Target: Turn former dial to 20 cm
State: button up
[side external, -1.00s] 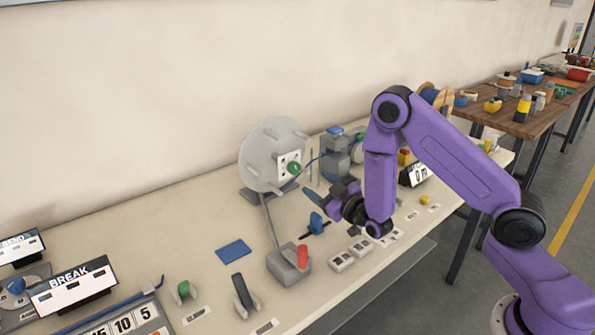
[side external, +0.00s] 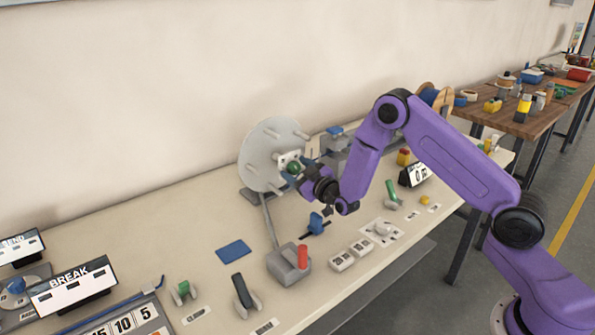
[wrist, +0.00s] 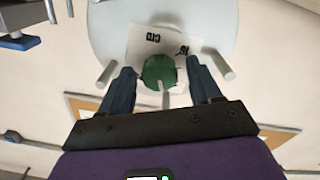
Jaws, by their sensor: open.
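The former (side external: 262,150) is a round grey disc with several pegs, standing upright near the wall. Its green dial (side external: 294,167) sits on a white label plate (side external: 288,158) on the disc's face. My gripper (side external: 300,174) is in front of the dial, pointing at it. In the wrist view, the green dial (wrist: 158,72) lies between my two open blue fingers, with a gap visible on each side. The label plate (wrist: 140,42) shows partial markings; the dial's setting cannot be read.
A grey box with a red lever (side external: 291,262) stands below the former, and a blue-handled slider (side external: 316,222) is to its right. White switch plates (side external: 350,254) and a green-handled part (side external: 391,194) lie farther right. A blue pad (side external: 234,252) lies on open bench at left.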

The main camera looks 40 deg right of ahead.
jog(key=c, duration=1)
jog(key=shift+n, duration=2.2)
jog(key=shift+c, duration=0.2)
jog(key=o, duration=1)
jog(key=shift+o, duration=0.2)
jog(key=s, duration=1.7)
jog(key=shift+s+a, duration=0.25)
jog(key=shift+a, duration=0.05)
jog(key=shift+f, duration=0.1)
